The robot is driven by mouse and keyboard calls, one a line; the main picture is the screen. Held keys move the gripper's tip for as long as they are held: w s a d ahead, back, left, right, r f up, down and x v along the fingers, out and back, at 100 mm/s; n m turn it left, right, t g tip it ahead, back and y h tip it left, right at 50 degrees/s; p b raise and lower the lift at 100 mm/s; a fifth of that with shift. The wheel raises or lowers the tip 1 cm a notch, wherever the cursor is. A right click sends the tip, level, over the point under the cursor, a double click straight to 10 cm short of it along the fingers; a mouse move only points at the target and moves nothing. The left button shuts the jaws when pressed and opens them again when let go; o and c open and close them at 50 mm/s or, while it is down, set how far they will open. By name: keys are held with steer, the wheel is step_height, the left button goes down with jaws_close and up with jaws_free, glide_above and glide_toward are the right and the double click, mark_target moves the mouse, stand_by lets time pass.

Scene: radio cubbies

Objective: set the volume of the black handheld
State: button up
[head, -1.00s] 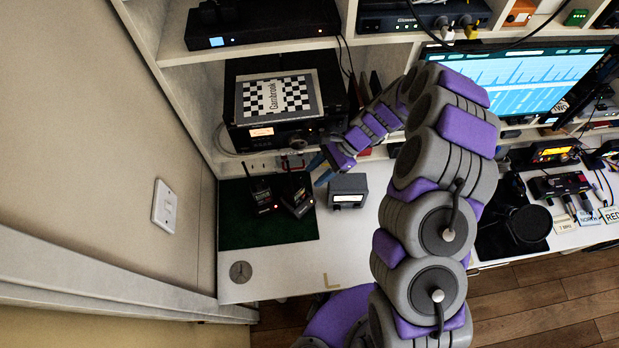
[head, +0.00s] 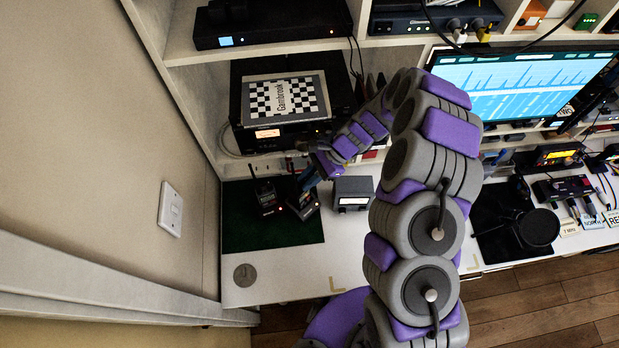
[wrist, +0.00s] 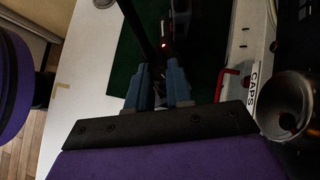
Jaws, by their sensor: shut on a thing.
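Two dark handhelds are at the green mat: one (head: 265,197) stands further left with an upright antenna, and a second black one (head: 304,205) sits turned at the mat's right edge. My gripper (head: 309,181) is at the top end of the right-hand handheld. In the wrist view its blue-grey fingers (wrist: 159,72) are close together. There a black antenna runs up from beside the left finger, and a dark handheld body with a red light (wrist: 165,44) lies just beyond the tips. The exact part between the fingers is hidden.
A grey box with a lit display (head: 352,194) stands just right of my gripper. The green mat (head: 262,235) has free room in front. A large radio (head: 285,138) with a checkered card is behind, under a shelf. A red-handled part and a metal cylinder (wrist: 288,105) are close in the wrist view.

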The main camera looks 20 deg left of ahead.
steer(key=shift+a, duration=0.3)
jaws_close()
steer(key=shift+d, duration=0.6)
steer(key=shift+w+a+n+h, duration=0.1)
steer(key=shift+a+n+h, duration=0.05)
steer(key=shift+n+h, duration=0.2)
steer(key=shift+a+n+g, duration=0.25)
steer(key=shift+g, duration=0.05)
steer(key=o, duration=0.7)
jaws_free()
steer(key=shift+d, duration=0.2)
steer(key=p+v, duration=0.1)
steer(key=v, duration=1.1)
steer(key=shift+p, duration=0.35)
steer(key=shift+a, duration=0.1)
